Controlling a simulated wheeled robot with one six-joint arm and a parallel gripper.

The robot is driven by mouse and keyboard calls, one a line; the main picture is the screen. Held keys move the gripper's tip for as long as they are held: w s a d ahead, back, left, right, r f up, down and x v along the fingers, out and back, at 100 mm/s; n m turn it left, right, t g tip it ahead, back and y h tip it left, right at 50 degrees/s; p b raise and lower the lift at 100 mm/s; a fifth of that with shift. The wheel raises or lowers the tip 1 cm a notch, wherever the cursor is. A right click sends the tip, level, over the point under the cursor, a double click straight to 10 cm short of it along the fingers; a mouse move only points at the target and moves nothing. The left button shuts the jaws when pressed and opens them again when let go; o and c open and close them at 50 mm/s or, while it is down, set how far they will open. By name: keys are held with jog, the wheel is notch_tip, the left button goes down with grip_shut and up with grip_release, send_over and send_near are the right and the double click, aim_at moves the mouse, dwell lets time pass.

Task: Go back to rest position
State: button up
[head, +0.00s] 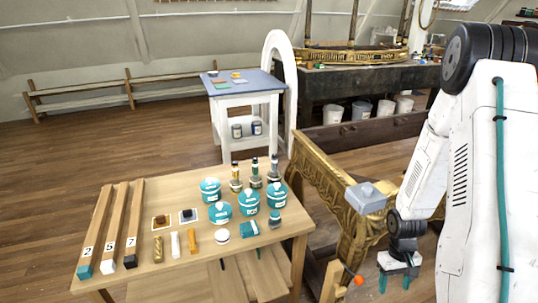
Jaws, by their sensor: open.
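My gripper (397,279) hangs at the lower right in the head view, right of the wooden table (150,281) and in front of the gilt console (335,190). Its two teal-tipped fingers point down and stand apart. It is open, with nothing seen between the fingers. My white arm comes down from the right edge and covers part of the scene behind it.
The wooden table holds several teal jars (249,200), dark-capped bottles (255,175), small blocks and numbered wooden bars (127,225). An orange ball (359,281) shows left of my gripper. A blue-topped table (243,84) stands behind; open floor lies left.

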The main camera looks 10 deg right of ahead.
jog(key=s+a+r+m+g, duration=0.1)
jog(key=a+r, duration=0.4)
jog(key=r, duration=0.7)
jog(key=s+a+r, duration=0.1)
jog(key=a+r, duration=0.3)
jog(key=r, duration=0.7)
jog(key=s+a+r+n+t, duration=0.1)
jog(key=s+a+r, duration=0.3)
jog(key=r, duration=0.4)
jog(key=s+a+r+n+t, duration=0.1)
jog(key=s+a+r+t, duration=0.2)
jog(key=a+r, duration=0.4)
notch_tip(320, 180, up, 2)
jog(key=shift+s+a+n+t, duration=0.3)
jog(key=shift+s+t, duration=0.05)
jog(key=shift+t, duration=0.25)
